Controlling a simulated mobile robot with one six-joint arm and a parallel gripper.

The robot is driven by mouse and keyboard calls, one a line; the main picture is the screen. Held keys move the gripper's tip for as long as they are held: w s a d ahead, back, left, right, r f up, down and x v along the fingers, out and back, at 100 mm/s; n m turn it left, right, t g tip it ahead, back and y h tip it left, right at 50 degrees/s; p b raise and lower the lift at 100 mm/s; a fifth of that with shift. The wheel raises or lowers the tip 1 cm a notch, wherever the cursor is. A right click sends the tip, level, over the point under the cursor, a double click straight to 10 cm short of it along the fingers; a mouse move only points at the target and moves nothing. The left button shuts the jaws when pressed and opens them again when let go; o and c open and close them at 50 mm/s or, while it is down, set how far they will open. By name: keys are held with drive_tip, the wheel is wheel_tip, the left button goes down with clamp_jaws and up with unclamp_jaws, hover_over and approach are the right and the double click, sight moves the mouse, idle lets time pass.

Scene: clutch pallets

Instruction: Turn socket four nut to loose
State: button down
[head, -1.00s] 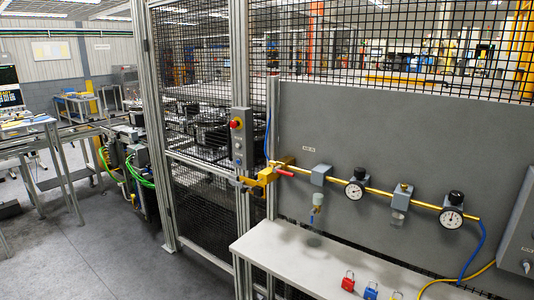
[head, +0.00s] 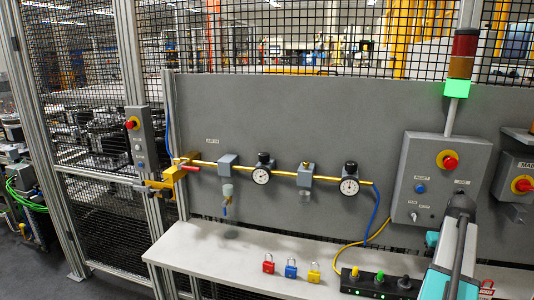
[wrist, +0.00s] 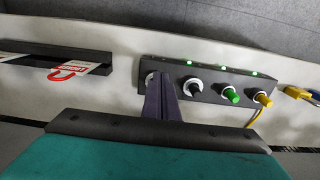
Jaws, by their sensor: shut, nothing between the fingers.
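A black socket strip (head: 367,286) lies on the bench with a yellow, a green and a black plug in a row. In the wrist view the strip (wrist: 225,90) shows a yellow nut (wrist: 263,99), a green nut (wrist: 231,96) and a black nut (wrist: 196,88) on pale collars. At its left end is a further socket (wrist: 150,77), mostly hidden behind my fingers. My gripper (wrist: 159,80) is shut and empty, its fingertips over or in front of that end socket. I cannot tell whether they touch it. In the head view the fingertips are not clear.
Red, blue and yellow padlocks (head: 290,268) stand on the bench (head: 205,250) left of the strip. A dark tray (wrist: 50,58) with a red-and-white tag (wrist: 80,66) lies beside the strip. A grey control box (head: 438,180) with a red button hangs behind. A yellow cable crosses the bench.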

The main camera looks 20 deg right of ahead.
drive_tip(key=shift+w+a+r+b, duration=0.15)
drive_tip(key=shift+w+a+b, duration=0.25)
drive_tip(key=shift+b, duration=0.1)
drive_tip(key=shift+s, duration=0.1)
wheel_tip(320, 180, down, 4)
drive_tip(key=b, duration=0.3)
drive_tip(key=shift+f+b, duration=0.3)
drive_tip(key=shift+f, duration=1.2)
drive_tip(key=shift+d, duration=0.15)
drive_tip(key=shift+s+d+p, duration=0.55)
drive_tip(key=shift+d+p, duration=0.05)
drive_tip(key=shift+p, duration=0.55)
drive_tip(key=shift+s+d+p, duration=0.2)
drive_tip(key=shift+d+p, duration=0.25)
drive_tip(key=shift+s+a, duration=0.1)
drive_tip(key=shift+s, duration=0.3)
idle(0.4)
